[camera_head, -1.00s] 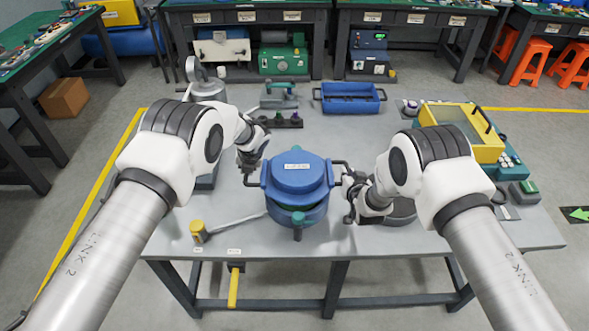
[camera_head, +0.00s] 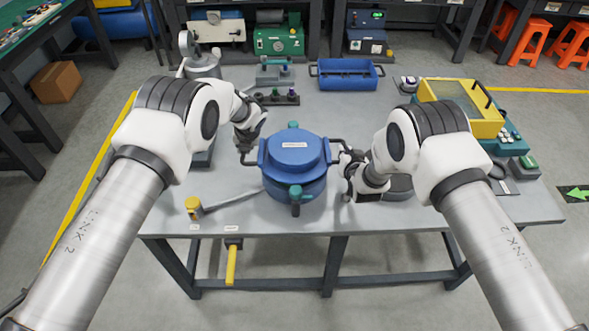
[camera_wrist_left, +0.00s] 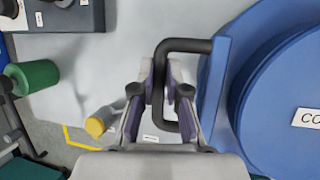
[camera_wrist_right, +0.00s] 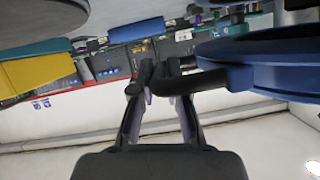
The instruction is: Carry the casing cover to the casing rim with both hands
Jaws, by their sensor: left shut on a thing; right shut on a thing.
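The casing cover (camera_head: 294,152) is a blue round lid with a white label and a dark bar handle on each side. It is level over the blue casing (camera_head: 291,196); I cannot tell whether it touches the rim, which it hides. Teal-topped clamps show behind (camera_head: 293,125) and in front (camera_head: 296,192). My left gripper (camera_head: 247,147) is shut on the cover's left handle (camera_wrist_left: 184,44), with its fingers on either side of the bar. My right gripper (camera_head: 346,166) is shut on the right handle, whose dark bar shows between the fingers in the right wrist view (camera_wrist_right: 180,82).
A yellow-capped tool (camera_head: 194,207) lies at the table's front left. A blue bin (camera_head: 346,76) and a rack of small parts (camera_head: 276,98) stand behind. A yellow-framed case (camera_head: 462,105) is at the right.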

